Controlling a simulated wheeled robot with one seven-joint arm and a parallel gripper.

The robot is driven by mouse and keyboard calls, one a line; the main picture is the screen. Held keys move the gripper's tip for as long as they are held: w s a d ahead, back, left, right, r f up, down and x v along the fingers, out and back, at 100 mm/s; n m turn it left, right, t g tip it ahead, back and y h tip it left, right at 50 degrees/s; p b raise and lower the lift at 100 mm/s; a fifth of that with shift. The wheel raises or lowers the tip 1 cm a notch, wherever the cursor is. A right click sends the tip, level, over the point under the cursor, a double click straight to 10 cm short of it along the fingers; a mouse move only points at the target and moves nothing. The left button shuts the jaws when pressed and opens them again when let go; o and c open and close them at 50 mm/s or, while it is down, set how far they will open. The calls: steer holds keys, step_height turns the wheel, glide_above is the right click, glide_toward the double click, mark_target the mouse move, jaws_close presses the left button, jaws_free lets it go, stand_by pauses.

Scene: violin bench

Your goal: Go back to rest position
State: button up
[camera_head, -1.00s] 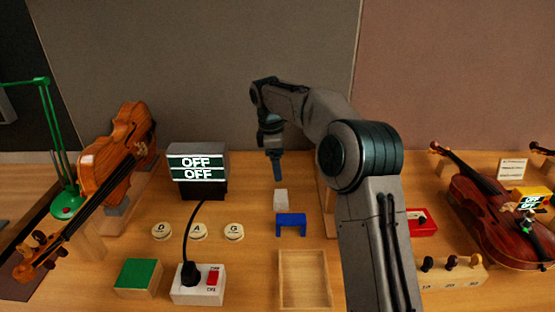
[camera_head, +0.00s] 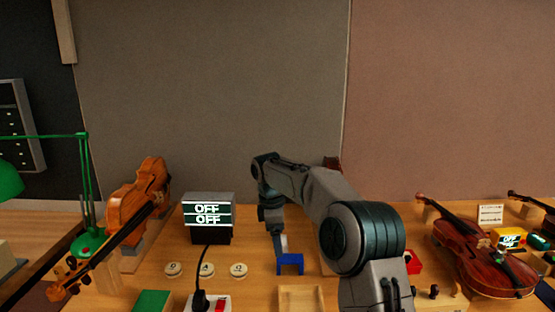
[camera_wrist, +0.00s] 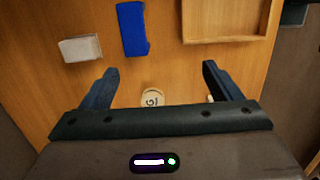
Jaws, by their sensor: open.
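My gripper (camera_wrist: 158,85) is open and empty in the wrist view, its two dark fingers spread wide above the bench. A round cream button marked G (camera_wrist: 152,97) shows between the fingers, on the bench below. In the head view my arm reaches over the bench from the right, with the gripper (camera_head: 275,240) pointing down behind a blue block (camera_head: 290,263). The fingertips are partly hidden there.
A display box reading OFF (camera_head: 208,215) stands left of my arm. One violin (camera_head: 137,210) is at the left, another (camera_head: 480,258) at the right. A wooden tray (camera_head: 301,292) lies in front. A green lamp (camera_head: 84,180) stands far left.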

steer(key=s+d+r+m+t, duration=0.1)
steer(key=s+d+r+m, duration=0.45)
steer(key=s, duration=0.45)
steer(key=s+d+f+m, duration=0.1)
steer(key=s+d+m, duration=0.2)
steer(key=s, duration=0.5)
steer(key=s+d+f+m+t+y, duration=0.1)
steer(key=s+d+f+m, duration=0.1)
steer(key=s+m, duration=0.3)
steer(key=s+d+f+m+t, duration=0.1)
steer(key=s+d+m, duration=0.3)
steer(key=s, duration=0.8)
steer(key=shift+s+d+f+m, duration=0.25)
steer(key=shift+f+m, duration=0.1)
steer(key=shift+f, duration=0.1)
steer(key=shift+a, duration=0.1)
